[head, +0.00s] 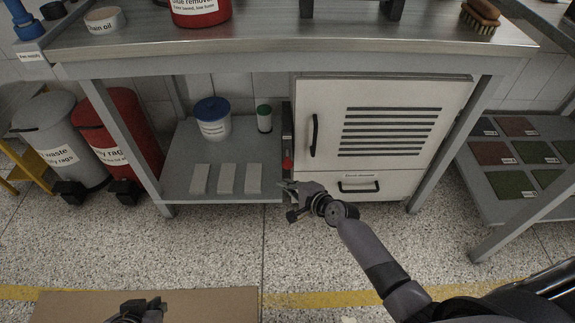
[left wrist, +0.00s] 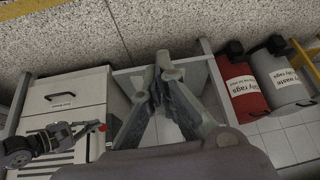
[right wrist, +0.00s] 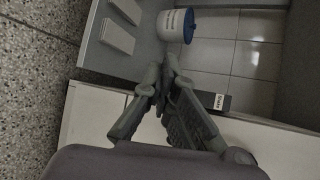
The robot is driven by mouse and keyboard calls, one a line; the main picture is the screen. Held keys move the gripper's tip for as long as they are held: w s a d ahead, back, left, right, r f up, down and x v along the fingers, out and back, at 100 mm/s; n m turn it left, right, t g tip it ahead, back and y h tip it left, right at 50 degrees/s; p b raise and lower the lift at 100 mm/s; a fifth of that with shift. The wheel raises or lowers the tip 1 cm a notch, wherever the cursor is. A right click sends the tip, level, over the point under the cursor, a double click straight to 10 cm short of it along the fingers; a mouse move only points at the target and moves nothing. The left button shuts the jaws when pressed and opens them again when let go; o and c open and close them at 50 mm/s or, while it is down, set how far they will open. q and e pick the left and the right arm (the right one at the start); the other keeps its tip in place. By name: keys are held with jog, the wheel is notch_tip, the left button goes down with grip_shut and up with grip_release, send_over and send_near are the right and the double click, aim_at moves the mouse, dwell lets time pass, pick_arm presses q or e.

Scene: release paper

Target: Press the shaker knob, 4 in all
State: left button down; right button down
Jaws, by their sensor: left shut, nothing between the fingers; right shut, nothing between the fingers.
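The red shaker knob (head: 287,164) sits at the left side of the white cabinet (head: 312,90), under the workbench. It also shows as a small red spot in the left wrist view (left wrist: 102,127). My right gripper (head: 286,187) is shut and empty, just below and in front of the knob; whether it touches cannot be told.
Several pale blocks (head: 227,179), a blue-lidded tub (head: 213,128) and a green-capped bottle (head: 264,119) stand on the lower shelf (head: 180,160). A red bin (head: 135,125) and a grey bin (head: 50,120) are at the left. The floor in front is mostly clear.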

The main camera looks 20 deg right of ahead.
pick_arm(q)
jog(key=shift+s+a+f+g+y+p, duration=0.15)
jog(key=shift+s+a+f+g, duration=0.25)
jog(key=shift+s, duration=0.5)
jog(key=shift+s+a+f+g+y+p, duration=0.15)
jog(key=shift+s+g, duration=0.45)
jog(key=shift+s, duration=0.3)
pick_arm(e)
jog(key=shift+s+a, duration=0.2)
jog(key=shift+s, duration=0.5)
pick_arm(q)
jog(key=shift+r, duration=0.1)
